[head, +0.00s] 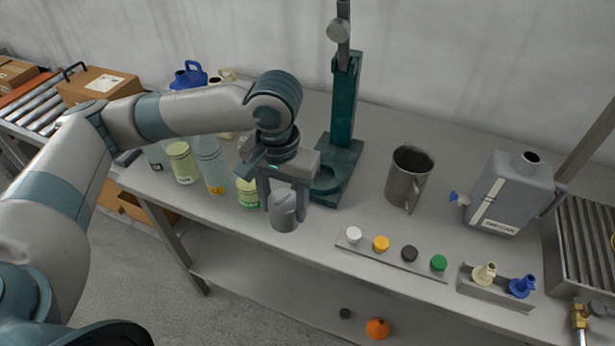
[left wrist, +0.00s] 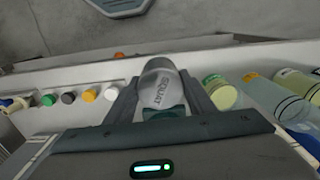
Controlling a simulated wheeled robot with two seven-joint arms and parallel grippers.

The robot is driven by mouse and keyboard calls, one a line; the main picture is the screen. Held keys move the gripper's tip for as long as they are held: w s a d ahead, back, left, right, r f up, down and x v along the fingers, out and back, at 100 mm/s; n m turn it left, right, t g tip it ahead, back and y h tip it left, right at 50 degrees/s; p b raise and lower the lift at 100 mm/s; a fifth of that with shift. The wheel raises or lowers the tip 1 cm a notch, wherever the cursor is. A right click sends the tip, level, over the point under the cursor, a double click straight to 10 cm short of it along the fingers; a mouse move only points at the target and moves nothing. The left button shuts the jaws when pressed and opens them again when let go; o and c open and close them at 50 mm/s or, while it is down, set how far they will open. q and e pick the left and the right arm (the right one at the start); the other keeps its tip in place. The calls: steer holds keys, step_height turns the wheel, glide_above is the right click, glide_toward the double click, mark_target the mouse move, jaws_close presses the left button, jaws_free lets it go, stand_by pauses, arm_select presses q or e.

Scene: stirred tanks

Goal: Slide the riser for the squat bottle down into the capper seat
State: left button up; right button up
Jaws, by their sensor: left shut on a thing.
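The riser for the squat bottle (head: 284,212) is a short grey cylinder. In the left wrist view the riser (left wrist: 160,90) shows the word SQUAT on its side. My left gripper (head: 286,205) is shut on it, with one finger on each side, and holds it in front of the capper in the head view. The capper (head: 343,110) is a dark teal stand with an upright column and a flat base. Its seat (head: 327,181) is on the base, partly hidden behind my gripper. My right gripper is in neither view.
Bottles with yellow-green labels (head: 181,163) stand left of the gripper. A metal jug (head: 408,175) stands right of the capper. A strip with several coloured caps (head: 400,257) lies along the front edge. A grey jerrycan (head: 510,193) stands farther right.

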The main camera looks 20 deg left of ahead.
arm_select(q)
steer(key=shift+w, duration=0.15)
steer(key=shift+w+d+r, duration=0.1)
steer(key=shift+w+d, duration=0.15)
steer(key=shift+w, duration=0.05)
steer(key=w+d+r+m+p, duration=0.1)
steer(key=w+d+r+m, duration=0.2)
steer(key=w+d+m, duration=0.5)
steer(key=w+d, duration=0.2)
steer(key=w, duration=0.4)
steer(key=shift+d+r+m, duration=0.25)
steer(key=shift+d+m, duration=0.05)
steer(key=shift+d, duration=0.1)
steer(key=w+a+f+p, duration=0.3)
steer(key=w+a+f, duration=0.2)
steer(key=a, duration=0.5)
step_height(320, 180, down, 2)
steer(key=shift+w, duration=0.4)
